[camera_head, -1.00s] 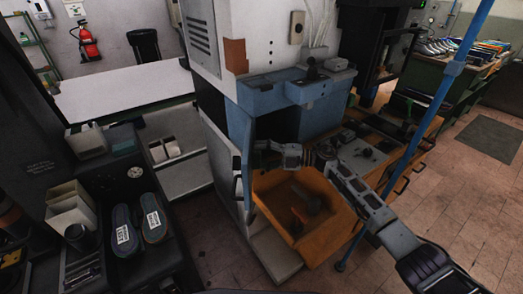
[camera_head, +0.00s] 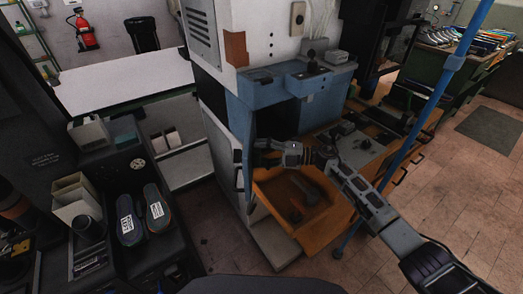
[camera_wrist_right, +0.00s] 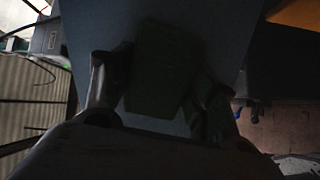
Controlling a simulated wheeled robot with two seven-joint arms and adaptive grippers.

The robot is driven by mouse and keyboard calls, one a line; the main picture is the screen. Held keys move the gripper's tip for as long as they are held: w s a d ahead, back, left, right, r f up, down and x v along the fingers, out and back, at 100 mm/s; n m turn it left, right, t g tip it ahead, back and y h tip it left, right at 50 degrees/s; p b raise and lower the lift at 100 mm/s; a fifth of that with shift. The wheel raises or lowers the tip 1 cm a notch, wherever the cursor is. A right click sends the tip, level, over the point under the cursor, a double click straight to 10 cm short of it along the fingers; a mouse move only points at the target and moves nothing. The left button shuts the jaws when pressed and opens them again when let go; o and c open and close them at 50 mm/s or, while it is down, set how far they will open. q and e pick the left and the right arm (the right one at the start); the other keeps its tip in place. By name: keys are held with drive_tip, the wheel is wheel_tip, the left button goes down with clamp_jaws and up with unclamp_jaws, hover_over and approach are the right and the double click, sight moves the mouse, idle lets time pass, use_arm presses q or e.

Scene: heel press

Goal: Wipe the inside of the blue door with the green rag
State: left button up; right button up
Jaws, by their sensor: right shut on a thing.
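The blue door (camera_head: 247,172) stands open at the front of the machine and shows almost edge-on in the head view. My right gripper (camera_head: 259,152) comes in from the right and is at the door's inner side. In the right wrist view, the green rag (camera_wrist_right: 161,68) is a dark block between the two fingers of my right gripper (camera_wrist_right: 160,95), which is shut on it. The blue-grey door surface (camera_wrist_right: 215,30) fills the view right behind the rag. Shadow hides whether the rag touches the door. My left gripper is not in view.
An orange bin (camera_head: 322,222) sits below my right forearm, beside the door. A blue pole (camera_head: 419,125) rises to the right of my arm. A control panel (camera_head: 362,150) is behind the arm. Two shoe soles (camera_head: 128,220) lie on the dark bench at left.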

drive_tip(key=s+p, duration=0.2)
drive_tip(key=s, duration=0.1)
drive_tip(key=shift+r, duration=0.1)
drive_tip(key=shift+s, duration=0.1)
idle(0.5)
drive_tip(key=shift+s+p, duration=0.75)
drive_tip(key=shift+s, duration=0.05)
drive_tip(key=shift+s+d+p, duration=0.1)
drive_tip(key=shift+s+p, duration=0.6)
drive_tip(key=shift+s, duration=0.4)
drive_tip(key=shift+d, duration=0.1)
